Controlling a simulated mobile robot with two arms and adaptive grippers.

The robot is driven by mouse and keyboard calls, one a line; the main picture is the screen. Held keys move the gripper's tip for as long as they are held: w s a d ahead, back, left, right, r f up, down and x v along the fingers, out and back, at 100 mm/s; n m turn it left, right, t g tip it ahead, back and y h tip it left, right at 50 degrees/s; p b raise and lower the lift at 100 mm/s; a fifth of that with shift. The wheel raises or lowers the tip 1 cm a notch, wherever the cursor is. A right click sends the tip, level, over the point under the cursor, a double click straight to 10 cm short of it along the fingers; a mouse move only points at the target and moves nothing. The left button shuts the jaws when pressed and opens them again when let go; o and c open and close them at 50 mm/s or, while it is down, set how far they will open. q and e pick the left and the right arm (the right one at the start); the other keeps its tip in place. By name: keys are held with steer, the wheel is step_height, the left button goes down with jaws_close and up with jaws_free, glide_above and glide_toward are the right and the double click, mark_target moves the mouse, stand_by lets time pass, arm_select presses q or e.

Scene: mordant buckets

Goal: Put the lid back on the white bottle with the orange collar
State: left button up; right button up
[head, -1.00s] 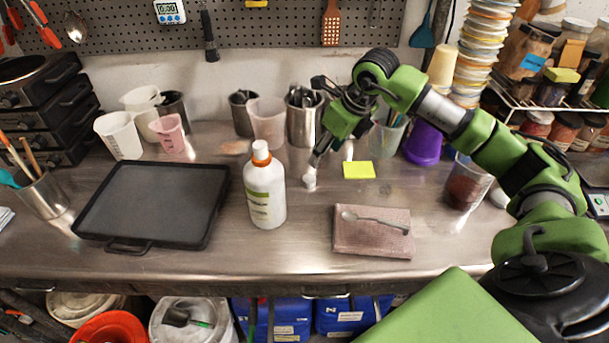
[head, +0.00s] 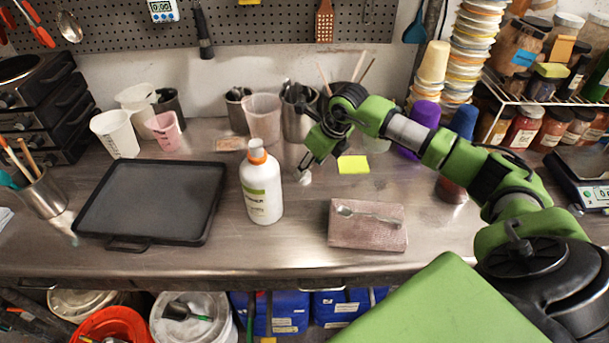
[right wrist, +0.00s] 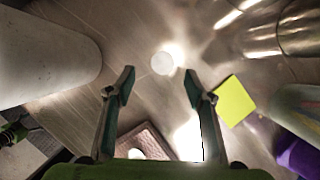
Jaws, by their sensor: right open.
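The white bottle (head: 262,190) stands upright on the steel bench, with an orange collar at its neck; a large pale body at the left of the right wrist view (right wrist: 45,58) appears to be it. A small white round lid (head: 305,178) lies on the bench to the right of the bottle. In the right wrist view the lid (right wrist: 162,63) shows between and just beyond the fingertips. My right gripper (head: 304,166) is open and empty, close above the lid; I cannot tell whether it touches. My left gripper is not in view.
A yellow note (head: 353,164) lies right of the lid. A pinkish slab (head: 367,238) with a spoon is in front. A dark tray (head: 150,203) is left of the bottle. Metal and plastic cups (head: 263,120) stand behind. Bare bench lies between bottle and slab.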

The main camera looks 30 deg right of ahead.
mark_target(306, 175)
steer(key=shift+f, duration=0.1)
steer(key=p+x, duration=0.1)
steer(key=x, duration=0.1)
steer(key=p+x, duration=0.1)
steer(key=x, duration=0.1)
steer(key=shift+w+d, duration=0.15)
steer(key=shift+w, duration=0.2)
steer(key=shift+w+f+p, duration=0.1)
steer(key=shift+f+p, duration=0.2)
steer(key=shift+f, duration=0.1)
steer(key=c, duration=0.8)
